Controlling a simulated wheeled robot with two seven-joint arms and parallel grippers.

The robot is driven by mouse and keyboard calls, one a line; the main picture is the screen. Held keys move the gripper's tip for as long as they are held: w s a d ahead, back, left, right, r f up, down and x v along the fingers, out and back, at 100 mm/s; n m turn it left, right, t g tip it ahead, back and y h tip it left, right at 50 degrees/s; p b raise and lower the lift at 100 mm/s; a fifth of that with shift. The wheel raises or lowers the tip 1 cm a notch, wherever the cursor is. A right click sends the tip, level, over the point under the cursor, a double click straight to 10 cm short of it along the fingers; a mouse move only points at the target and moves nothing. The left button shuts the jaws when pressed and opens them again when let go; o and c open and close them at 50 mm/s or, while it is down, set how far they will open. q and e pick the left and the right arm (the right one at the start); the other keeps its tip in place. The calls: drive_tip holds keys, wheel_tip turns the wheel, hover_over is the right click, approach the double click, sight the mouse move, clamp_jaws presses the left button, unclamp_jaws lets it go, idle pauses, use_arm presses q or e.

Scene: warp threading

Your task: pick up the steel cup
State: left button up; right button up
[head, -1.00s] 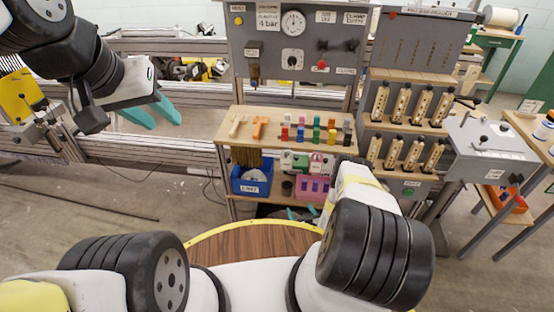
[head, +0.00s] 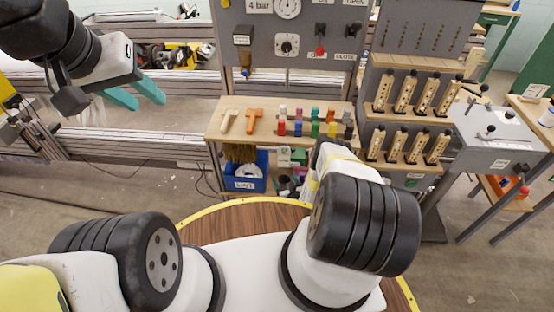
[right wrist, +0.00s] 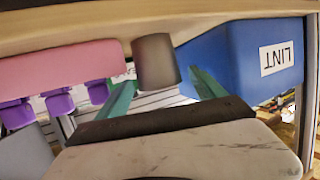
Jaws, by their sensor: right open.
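The cup appears just beyond or between the fingertips; I cannot tell the exact depth. In the head view my right forearm hides that gripper, and I cannot make out the cup clearly. My left gripper (head: 148,101) is open and empty, with its teal fingers apart, at the upper left.
The blue LINT bin (right wrist: 240,60) and the pink bin (right wrist: 60,70) with purple pieces flank the cup closely. A wooden shelf (right wrist: 200,14) edge lies close by. Wooden tools and coloured blocks stand on the upper shelf (head: 235,140).

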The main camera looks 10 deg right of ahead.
drive_tip(key=shift+w+f, duration=0.1)
drive_tip(key=shift+w, duration=0.35)
drive_tip(key=c, duration=1.4)
drive_tip(key=shift+c, duration=0.4)
